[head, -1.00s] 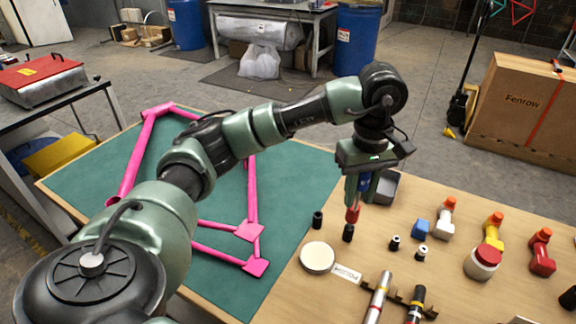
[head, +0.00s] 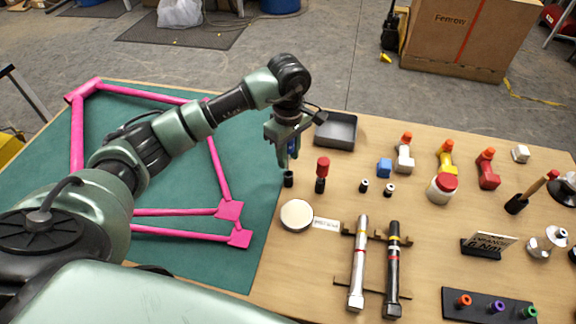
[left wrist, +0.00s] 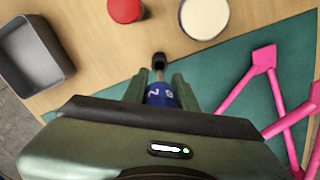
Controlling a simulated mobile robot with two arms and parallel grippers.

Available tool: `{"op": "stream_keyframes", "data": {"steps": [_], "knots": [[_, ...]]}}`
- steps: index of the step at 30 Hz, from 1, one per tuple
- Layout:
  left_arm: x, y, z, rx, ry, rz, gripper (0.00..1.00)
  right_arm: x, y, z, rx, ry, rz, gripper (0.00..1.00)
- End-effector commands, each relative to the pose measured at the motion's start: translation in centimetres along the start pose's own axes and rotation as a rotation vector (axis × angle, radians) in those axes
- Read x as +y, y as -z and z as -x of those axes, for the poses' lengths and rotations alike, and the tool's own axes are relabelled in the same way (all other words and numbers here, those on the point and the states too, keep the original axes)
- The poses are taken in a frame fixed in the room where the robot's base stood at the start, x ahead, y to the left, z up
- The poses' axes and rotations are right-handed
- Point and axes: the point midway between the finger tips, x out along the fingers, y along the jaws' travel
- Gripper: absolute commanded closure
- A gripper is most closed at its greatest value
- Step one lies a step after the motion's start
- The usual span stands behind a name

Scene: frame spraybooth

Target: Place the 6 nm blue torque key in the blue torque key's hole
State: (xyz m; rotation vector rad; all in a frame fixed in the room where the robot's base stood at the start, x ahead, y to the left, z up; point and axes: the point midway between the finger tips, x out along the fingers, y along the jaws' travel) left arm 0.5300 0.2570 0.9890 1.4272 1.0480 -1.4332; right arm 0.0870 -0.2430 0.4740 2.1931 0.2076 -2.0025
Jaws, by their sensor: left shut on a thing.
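My left gripper (head: 290,155) is shut on the blue torque key (left wrist: 161,95), whose blue body with white lettering shows between the fingers in the left wrist view. In the head view only a sliver of blue (head: 293,147) shows. The key points down toward a small black cylinder (head: 288,179), which also shows just past the key's shaft in the left wrist view (left wrist: 159,59). I cannot tell whether the key's tip touches or enters it. A red key (head: 323,166) stands upright in a similar black cylinder to the right. My right gripper is not in view.
A grey tray (head: 336,131) lies behind the gripper. A white round disc (head: 297,215) lies in front. A pink frame (head: 212,160) lies on the green mat at left. Two torque wrenches (head: 359,262) rest on a stand. A black rack (head: 478,307) holds coloured pieces.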

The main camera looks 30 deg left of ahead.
Motion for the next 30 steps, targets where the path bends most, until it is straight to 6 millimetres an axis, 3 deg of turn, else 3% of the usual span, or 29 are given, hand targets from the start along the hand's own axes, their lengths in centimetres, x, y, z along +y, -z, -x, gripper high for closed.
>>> {"op": "stream_keyframes", "data": {"steps": [17,28,29,30], "knots": [[0.0,-0.1,-6.3,-0.001,0.000,-0.001,1.00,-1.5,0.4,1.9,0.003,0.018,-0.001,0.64],[0.1,0.0,-7.0,0.001,-0.003,-0.002,1.00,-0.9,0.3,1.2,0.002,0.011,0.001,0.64],[0.1,0.0,-7.0,0.001,-0.002,-0.002,0.69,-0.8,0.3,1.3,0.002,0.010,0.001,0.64],[0.1,0.0,-6.8,0.000,-0.002,-0.002,0.58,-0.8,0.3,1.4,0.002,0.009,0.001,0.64]]}}
